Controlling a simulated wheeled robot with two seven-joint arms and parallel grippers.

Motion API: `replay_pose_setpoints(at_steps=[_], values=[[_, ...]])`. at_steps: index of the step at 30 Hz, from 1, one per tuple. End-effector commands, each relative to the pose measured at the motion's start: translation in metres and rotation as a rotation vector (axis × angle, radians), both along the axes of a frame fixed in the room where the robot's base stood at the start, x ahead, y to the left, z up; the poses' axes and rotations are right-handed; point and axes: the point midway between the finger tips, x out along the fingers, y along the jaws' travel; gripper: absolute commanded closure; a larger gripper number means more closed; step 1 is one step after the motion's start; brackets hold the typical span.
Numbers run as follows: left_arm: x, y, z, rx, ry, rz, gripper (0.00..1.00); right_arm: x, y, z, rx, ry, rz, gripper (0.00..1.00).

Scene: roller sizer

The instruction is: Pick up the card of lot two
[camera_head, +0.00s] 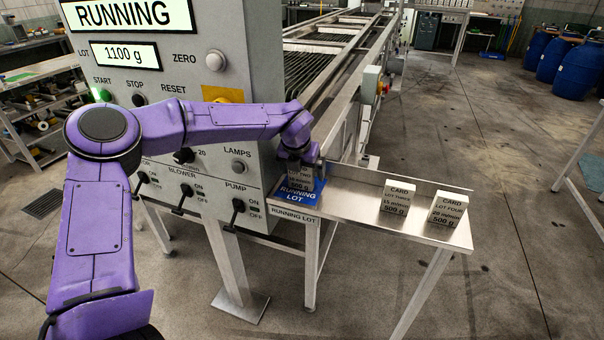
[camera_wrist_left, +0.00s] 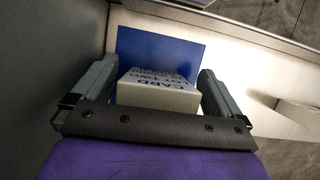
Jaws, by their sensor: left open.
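A pale block-shaped card (camera_head: 302,183) stands on the blue RUNNING LOT plate (camera_head: 288,196) at the left end of the metal shelf. Its lot name is hard to read in both views. My left gripper (camera_head: 299,165) is over this card, pointing down. In the left wrist view the open fingers of the left gripper (camera_wrist_left: 158,85) stand on either side of the card (camera_wrist_left: 158,92), with a small gap visible at the right. The blue plate (camera_wrist_left: 150,45) shows behind it. My right gripper is not in view.
The card of lot three (camera_head: 396,197) and the card of lot four (camera_head: 449,209) stand on the right of the shelf (camera_head: 350,203). A low back rail (camera_head: 400,178) runs behind them. The control cabinet (camera_head: 205,130) with levers is close on the left.

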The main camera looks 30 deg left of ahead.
Motion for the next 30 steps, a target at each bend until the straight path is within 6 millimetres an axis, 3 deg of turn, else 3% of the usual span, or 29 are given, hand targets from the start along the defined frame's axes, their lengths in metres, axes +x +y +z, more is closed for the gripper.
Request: replay_pose_setpoints(at_steps=[2,3,7,8,20,26,30], values=[[0.0,0.0,0.0,0.0,0.0,0.0,0.0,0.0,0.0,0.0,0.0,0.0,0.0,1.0],[0.0,0.0,0.0,0.0,0.0,0.0,0.06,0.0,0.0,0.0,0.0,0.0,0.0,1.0],[0.0,0.0,0.0,0.001,0.0,0.0,0.49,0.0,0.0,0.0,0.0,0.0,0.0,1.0],[0.0,0.0,0.0,0.001,0.0,0.0,0.53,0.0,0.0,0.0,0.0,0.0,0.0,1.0],[0.0,0.0,0.009,0.001,-0.001,0.001,0.53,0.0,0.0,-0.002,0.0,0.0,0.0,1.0],[0.001,0.0,0.052,0.001,-0.007,0.002,0.53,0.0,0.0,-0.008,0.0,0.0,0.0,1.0],[0.001,0.0,0.109,0.002,-0.008,0.004,0.53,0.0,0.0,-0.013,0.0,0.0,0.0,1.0]])
